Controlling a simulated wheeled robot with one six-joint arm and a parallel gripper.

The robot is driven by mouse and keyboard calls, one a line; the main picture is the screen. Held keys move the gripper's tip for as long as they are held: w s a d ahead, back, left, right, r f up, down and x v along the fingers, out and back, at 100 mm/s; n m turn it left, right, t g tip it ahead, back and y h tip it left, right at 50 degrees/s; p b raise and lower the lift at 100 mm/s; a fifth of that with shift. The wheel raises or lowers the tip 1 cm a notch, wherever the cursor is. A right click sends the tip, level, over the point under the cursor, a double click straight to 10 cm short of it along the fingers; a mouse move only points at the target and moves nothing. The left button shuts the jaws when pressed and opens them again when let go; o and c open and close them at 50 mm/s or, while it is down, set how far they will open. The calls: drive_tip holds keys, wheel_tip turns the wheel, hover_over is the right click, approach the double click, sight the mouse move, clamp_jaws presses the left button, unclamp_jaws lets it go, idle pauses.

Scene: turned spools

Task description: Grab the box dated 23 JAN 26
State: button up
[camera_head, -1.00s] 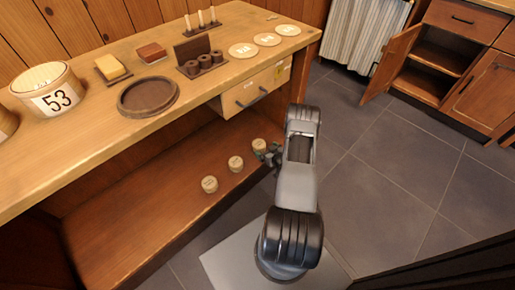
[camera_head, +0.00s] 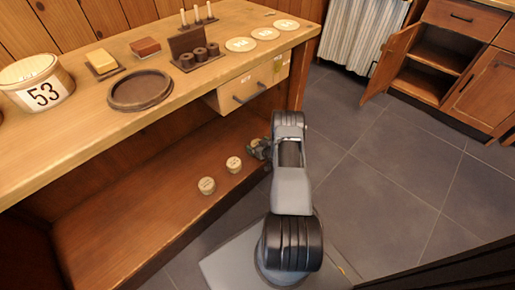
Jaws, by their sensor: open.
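Small round pale boxes stand on the low shelf under the bench: one (camera_head: 206,186) at the left and one (camera_head: 234,164) in the middle. Their lids carry marks too small to read, so I cannot tell which is dated 23 JAN 26. A third box (camera_head: 254,142) at the right is mostly hidden by my gripper (camera_head: 258,151). My gripper is open and reaches in at the shelf's right end, over or around that third box; I cannot tell whether it touches it.
Above is the benchtop (camera_head: 90,140) with a drum marked 53 (camera_head: 40,88), a round dark tray (camera_head: 140,92) and pale discs (camera_head: 267,34). A drawer (camera_head: 248,90) juts out above my gripper. The shelf's left part is bare.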

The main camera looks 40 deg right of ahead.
drive_tip(key=shift+c, duration=0.2)
drive_tip(key=c, duration=0.9)
drive_tip(key=shift+o, duration=0.2)
drive_tip(key=shift+r, duration=0.1)
